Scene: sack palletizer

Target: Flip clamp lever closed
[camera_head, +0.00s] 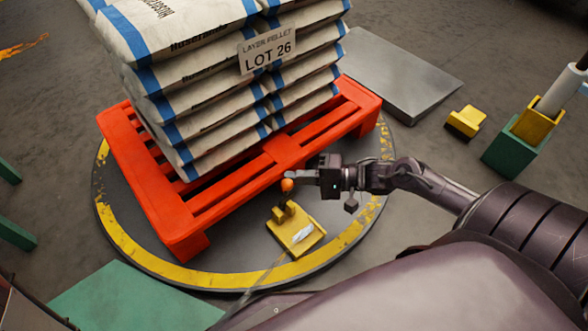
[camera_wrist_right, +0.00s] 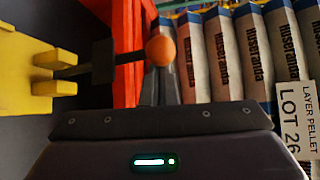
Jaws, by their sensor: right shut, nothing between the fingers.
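The clamp has a yellow base (camera_head: 297,232) on the front part of the round turntable, beside the red pallet. Its dark lever (camera_wrist_right: 102,61) stands out from the base and ends in an orange ball knob (camera_head: 287,185). In the wrist view the yellow base (camera_wrist_right: 22,75) is at the left and the knob (camera_wrist_right: 161,50) is at the fingertips. My right gripper (camera_head: 290,175) is shut and empty, its fingertips right at the knob. I cannot tell whether they touch it. My left gripper is not in view.
The red pallet (camera_head: 160,190) carries stacked white-and-blue sacks (camera_head: 205,75) with a LOT 26 label (camera_head: 266,50). The turntable (camera_head: 240,272) has a worn yellow rim. A grey ramp plate (camera_head: 400,75), a small yellow block (camera_head: 465,121) and a green post base (camera_head: 515,150) stand to the right.

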